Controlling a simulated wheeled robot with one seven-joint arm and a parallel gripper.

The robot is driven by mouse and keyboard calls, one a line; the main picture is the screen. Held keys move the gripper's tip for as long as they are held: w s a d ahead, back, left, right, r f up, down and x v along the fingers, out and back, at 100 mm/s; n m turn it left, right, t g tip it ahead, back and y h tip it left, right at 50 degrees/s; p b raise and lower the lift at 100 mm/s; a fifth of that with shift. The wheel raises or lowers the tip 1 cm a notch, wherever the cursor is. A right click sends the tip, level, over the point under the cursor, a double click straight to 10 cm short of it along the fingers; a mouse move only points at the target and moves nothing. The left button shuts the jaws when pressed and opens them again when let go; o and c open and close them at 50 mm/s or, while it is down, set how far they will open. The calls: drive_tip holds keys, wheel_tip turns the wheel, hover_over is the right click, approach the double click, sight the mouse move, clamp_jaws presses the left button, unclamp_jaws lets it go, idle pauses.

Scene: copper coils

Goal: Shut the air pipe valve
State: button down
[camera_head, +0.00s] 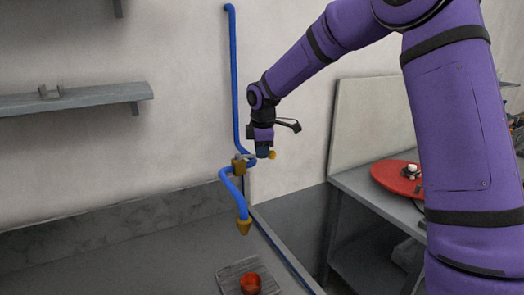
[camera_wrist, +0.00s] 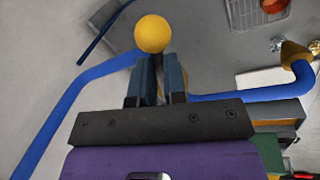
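The air pipe (camera_head: 235,80) is blue and runs down the wall, then bends out over the counter to a brass nozzle (camera_head: 244,226). The valve (camera_head: 239,166) is a brass block on the pipe. Its handle ends in a yellow ball (camera_head: 272,155), also in the wrist view (camera_wrist: 151,34). My gripper (camera_head: 263,154) points down at the handle, between valve body and ball. In the wrist view its blue fingers (camera_wrist: 155,62) are close together, just below the ball in the picture. A narrow gap shows between them; whether they clamp the handle is unclear. The fingers hide most of the handle.
A tray (camera_head: 228,271) with a red round object (camera_head: 250,283) sits on the grey counter (camera_head: 150,262) below the nozzle. A wall shelf (camera_head: 75,101) is at left. A side table (camera_head: 358,188) with a red disc (camera_head: 392,180) stands at right. The counter's left part is clear.

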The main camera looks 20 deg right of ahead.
drive_tip(key=shift+s+d, duration=0.1)
drive_tip(key=s+a+m+g+h, duration=0.1)
drive_tip(key=s+a+m, duration=0.4)
drive_tip(key=m, duration=0.9)
drive_tip(key=shift+s+a+g+h, duration=0.3)
drive_tip(key=shift+a+g+h, duration=0.1)
drive_tip(key=shift+a, duration=0.15)
drive_tip(key=shift+a+f, duration=0.1)
idle(0.3)
drive_tip(key=c, duration=1.2)
unclamp_jaws()
drive_tip(key=shift+s, duration=0.1)
drive_tip(key=shift+o, duration=0.2)
wheel_tip(320, 180, up, 11)
drive_tip(key=a, duration=0.2)
drive_tip(key=shift+s+f, duration=0.15)
